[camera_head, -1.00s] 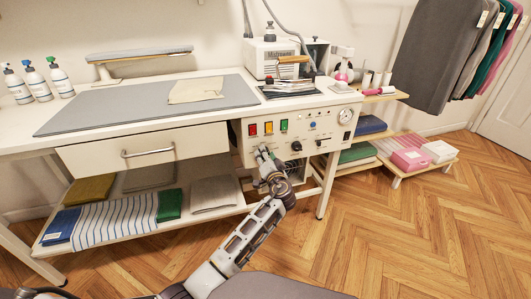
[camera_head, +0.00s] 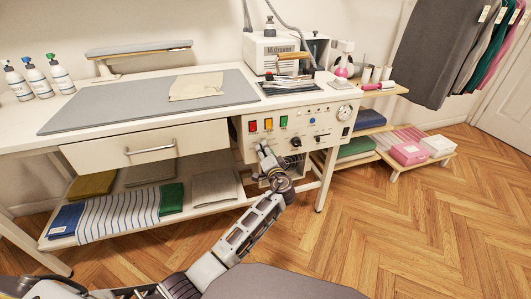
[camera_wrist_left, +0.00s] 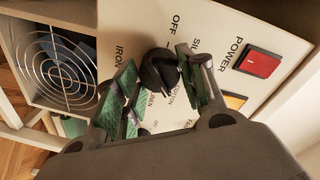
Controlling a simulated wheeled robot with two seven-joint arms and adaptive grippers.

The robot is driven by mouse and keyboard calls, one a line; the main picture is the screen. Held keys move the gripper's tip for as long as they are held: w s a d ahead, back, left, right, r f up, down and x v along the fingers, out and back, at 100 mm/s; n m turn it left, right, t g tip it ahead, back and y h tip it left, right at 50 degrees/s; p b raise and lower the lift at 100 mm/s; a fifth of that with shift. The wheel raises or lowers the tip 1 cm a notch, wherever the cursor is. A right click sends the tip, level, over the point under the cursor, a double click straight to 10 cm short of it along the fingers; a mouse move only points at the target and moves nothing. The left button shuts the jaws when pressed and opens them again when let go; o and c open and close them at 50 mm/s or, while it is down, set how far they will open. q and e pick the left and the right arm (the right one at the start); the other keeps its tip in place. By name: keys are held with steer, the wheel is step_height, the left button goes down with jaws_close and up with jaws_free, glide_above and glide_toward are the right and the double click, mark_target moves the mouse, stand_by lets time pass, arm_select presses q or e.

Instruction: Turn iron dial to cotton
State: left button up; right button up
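The iron dial (camera_wrist_left: 160,72) is a black round knob on a white control panel (camera_wrist_left: 122,28), close up in the left wrist view. Printed words OFF, SILK, COTTON, LINEN and IRON stand around it; some are partly covered. My left gripper (camera_wrist_left: 160,88) is open, its green-padded fingers on either side of the dial. I cannot tell whether the pads touch it. In the head view my left gripper (camera_head: 264,151) is at the panel's lower left, below the coloured buttons, and hides the dial. My right gripper is not in view.
A red POWER button (camera_wrist_left: 263,61) and a yellow button (camera_wrist_left: 234,101) sit close to the right finger. A round wire grille (camera_wrist_left: 60,67) is at the left. Two more black knobs, one here (camera_head: 296,142), and a gauge (camera_head: 345,112) are farther right on the panel.

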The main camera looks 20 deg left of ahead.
arm_select(q)
steer(key=o, duration=0.4)
steer(key=shift+o, duration=0.2)
steer(key=v, duration=0.7)
steer(key=shift+s+d, duration=0.15)
steer(key=shift+s, duration=0.05)
stand_by(0.7)
